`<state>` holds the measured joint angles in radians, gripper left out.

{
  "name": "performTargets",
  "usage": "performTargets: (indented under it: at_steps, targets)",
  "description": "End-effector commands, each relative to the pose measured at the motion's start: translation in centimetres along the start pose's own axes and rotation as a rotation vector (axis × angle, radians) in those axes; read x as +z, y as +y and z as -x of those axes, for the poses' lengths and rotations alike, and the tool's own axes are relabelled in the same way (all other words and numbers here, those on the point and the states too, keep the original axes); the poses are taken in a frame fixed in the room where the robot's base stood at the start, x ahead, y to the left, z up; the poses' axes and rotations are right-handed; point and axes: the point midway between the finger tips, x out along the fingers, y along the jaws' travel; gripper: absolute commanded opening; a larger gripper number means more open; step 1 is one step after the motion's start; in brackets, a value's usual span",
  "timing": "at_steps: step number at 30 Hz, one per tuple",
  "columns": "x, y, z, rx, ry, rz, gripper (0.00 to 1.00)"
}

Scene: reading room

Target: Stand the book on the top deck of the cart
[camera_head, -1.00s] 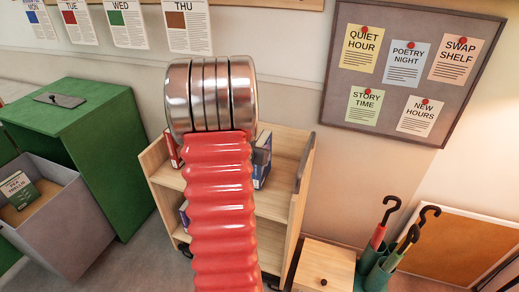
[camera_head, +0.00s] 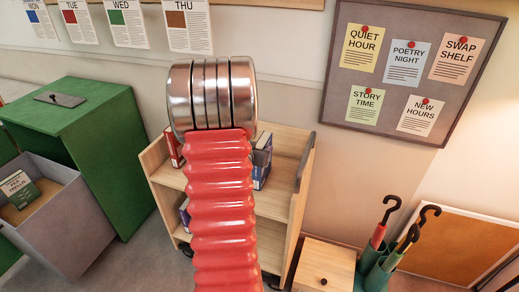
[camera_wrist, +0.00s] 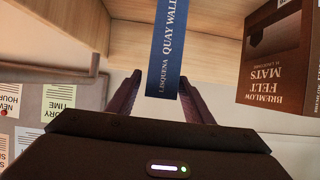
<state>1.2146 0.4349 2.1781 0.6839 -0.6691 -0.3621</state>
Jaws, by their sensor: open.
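In the wrist view, a blue book (camera_wrist: 168,45) with "QUAY WALL" on its spine lies between the two fingers of my gripper (camera_wrist: 162,78). The fingers are open, one on each side of it; I cannot tell whether either touches it. The view is turned upside down, and the book's far end meets the pale wooden cart (camera_wrist: 215,12). In the head view the wooden cart (camera_head: 297,215) stands behind my arm, which hides its middle and my gripper. A blue item (camera_head: 262,160) shows on its upper level, right of my arm.
A brown box (camera_wrist: 272,60) marked "FELT MATS" is right of the book. A red item (camera_head: 173,150) is on the cart's left. A green cabinet (camera_head: 100,150), grey bin (camera_head: 75,225) with a green book (camera_head: 20,188), small wooden cabinet (camera_head: 325,268) and umbrella stand (camera_head: 380,272) flank the cart.

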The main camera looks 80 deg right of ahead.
Motion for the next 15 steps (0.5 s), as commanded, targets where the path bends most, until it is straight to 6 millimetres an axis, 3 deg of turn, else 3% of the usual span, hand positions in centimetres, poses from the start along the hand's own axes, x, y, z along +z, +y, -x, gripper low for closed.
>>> performTargets:
  at_steps: [8, 15]
  targets:
    - [-0.2, 0.0, 1.1, -0.001, 0.001, -0.001, 0.47]
    - [-0.2, -0.1, 4.0, -0.002, 0.001, 0.0, 0.47]
